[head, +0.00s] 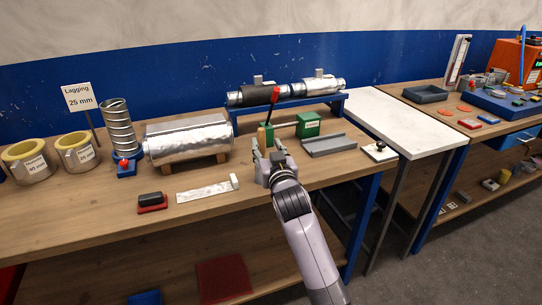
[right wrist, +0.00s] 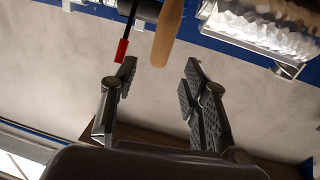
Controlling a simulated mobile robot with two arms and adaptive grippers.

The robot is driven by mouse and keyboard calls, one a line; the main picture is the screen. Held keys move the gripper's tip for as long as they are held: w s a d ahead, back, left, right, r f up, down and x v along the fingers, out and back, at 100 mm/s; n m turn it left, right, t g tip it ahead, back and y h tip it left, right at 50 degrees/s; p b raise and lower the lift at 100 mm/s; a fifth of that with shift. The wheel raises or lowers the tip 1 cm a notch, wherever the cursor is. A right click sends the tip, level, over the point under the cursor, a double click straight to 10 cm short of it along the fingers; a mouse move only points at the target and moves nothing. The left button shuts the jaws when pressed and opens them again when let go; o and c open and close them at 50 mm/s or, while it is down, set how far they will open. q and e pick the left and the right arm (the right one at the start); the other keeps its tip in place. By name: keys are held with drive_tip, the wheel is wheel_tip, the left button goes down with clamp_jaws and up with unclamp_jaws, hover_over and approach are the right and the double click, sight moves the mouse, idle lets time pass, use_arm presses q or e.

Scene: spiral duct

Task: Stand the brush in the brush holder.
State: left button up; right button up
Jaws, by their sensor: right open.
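A tan wooden handle (head: 261,137), apparently the brush's, stands upright at a green block or box (head: 269,131) behind my right gripper in the head view. In the right wrist view the handle (right wrist: 168,35) is large and lies beyond the gap between the fingers, not clasped. Its bristle end is hidden. My right gripper (head: 267,160) is open and empty, close in front of the handle; both fingers show in the right wrist view (right wrist: 158,75). A second green box (head: 308,125) with a white label stands to the right; I cannot tell which is the brush holder. My left gripper is out of view.
A red-handled black rod (head: 274,97) rises beside the wooden handle. A foil-wrapped duct (head: 187,141) lies to the left and a grey tray (head: 329,145) to the right. A blue stand (head: 240,122) holds a pipe behind. A metal strip (head: 205,191) lies in front.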

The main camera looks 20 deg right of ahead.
drive_tip(key=shift+s+a, duration=0.15)
drive_tip(key=shift+s, duration=1)
drive_tip(key=shift+s+a, duration=0.1)
drive_tip(key=shift+s, duration=1)
